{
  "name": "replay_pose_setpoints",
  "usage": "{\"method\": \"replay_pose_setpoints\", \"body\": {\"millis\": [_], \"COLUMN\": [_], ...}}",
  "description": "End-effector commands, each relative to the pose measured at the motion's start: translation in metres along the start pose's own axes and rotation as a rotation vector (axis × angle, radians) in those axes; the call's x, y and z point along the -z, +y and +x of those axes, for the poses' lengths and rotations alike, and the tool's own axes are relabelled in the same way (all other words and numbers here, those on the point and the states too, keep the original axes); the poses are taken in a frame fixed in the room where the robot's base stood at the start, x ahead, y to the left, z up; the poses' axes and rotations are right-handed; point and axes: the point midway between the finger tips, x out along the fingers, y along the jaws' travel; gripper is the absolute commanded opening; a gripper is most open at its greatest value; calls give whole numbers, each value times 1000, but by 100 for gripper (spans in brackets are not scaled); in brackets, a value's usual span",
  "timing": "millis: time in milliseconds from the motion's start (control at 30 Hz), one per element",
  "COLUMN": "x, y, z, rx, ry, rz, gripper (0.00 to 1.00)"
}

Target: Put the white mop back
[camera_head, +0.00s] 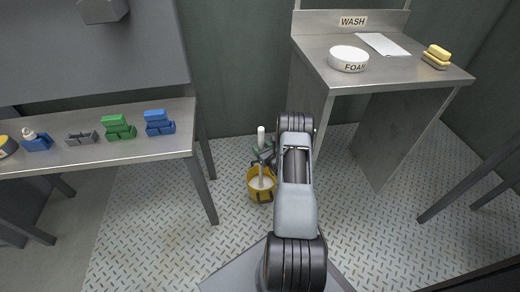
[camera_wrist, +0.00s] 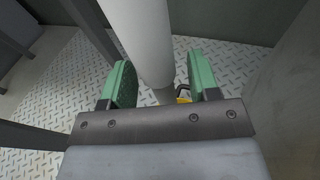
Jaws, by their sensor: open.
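The white mop (camera_head: 261,136) stands nearly upright, its lower end in a yellow bucket (camera_head: 253,193) on the floor. In the wrist view its thick white handle (camera_wrist: 145,38) runs down between the two green fingers of my gripper (camera_wrist: 159,65). The fingers are apart, with a gap visible on the right side of the handle. In the head view my gripper (camera_head: 262,153) is at the handle above the bucket, partly hidden by my arm. The mop's head is hidden in the bucket.
A steel stand (camera_head: 400,72) at right bears a "WASH" sign (camera_head: 353,21), a round "FOAM" dish (camera_head: 348,56) and yellow sponges (camera_head: 437,54). Patterned floor lies between.

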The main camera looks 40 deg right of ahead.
Motion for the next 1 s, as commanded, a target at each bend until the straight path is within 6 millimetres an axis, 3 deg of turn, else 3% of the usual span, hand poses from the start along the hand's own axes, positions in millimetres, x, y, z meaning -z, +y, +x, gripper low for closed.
{"method": "replay_pose_setpoints", "body": {"millis": [67, 300, 600, 867, 1000], "x": [2, 0, 2, -4, -46], "y": [0, -1, 0, 5, 38], "z": [0, -62, -115, -132, -118], "rx": [0, 5, 3, -25, -215], "ry": [0, 4, 1, -4, -30], "rz": [0, 4, 2, -12, -98], "gripper": [56, 56, 56, 56, 56]}}
